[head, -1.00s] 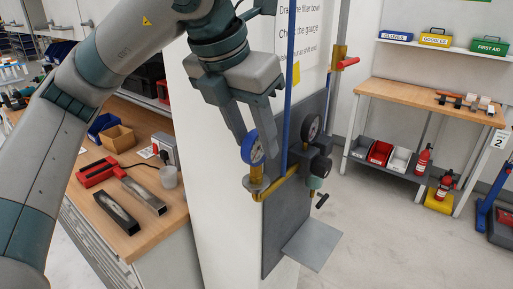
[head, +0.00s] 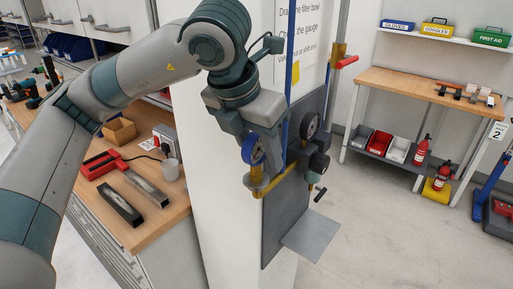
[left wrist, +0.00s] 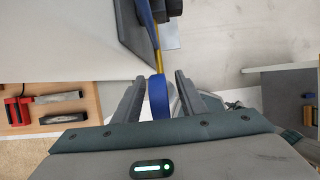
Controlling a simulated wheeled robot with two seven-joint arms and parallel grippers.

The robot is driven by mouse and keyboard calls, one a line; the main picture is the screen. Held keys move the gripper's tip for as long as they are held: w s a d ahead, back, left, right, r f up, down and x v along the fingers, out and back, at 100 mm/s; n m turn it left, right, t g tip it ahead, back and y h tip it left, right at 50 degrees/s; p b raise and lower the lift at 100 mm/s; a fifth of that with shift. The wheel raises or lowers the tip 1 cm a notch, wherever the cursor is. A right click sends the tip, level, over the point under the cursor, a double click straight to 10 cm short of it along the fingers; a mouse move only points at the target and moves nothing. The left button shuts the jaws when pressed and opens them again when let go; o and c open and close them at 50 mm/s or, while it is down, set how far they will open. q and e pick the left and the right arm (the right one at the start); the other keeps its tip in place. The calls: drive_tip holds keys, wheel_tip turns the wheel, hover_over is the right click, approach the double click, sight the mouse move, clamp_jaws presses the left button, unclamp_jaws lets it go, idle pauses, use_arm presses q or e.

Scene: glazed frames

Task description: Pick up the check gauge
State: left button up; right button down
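The check gauge (head: 253,150) is a round dial with a blue rim, standing on a yellow bracket (head: 272,186) fixed to the grey panel. My left gripper (head: 262,140) is above it, pointing down, with its fingers on either side of the gauge. In the left wrist view, the gauge's blue rim (left wrist: 158,98) shows edge-on between the two open fingers (left wrist: 162,76). The gripper does not look closed on it. Part of the gauge's top is hidden by the gripper in the head view. My right gripper is not in view.
A second dial gauge (head: 311,125) sits close by on the grey panel (head: 280,225), beside a blue pipe (head: 289,75). A wooden bench (head: 160,222) at left holds a red tool and dark blocks. Open floor lies to the right.

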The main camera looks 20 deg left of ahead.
use_arm(q)
drive_tip(key=shift+c, duration=0.3)
clamp_jaws()
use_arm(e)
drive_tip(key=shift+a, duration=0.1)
use_arm(q)
drive_tip(key=shift+r, duration=0.15)
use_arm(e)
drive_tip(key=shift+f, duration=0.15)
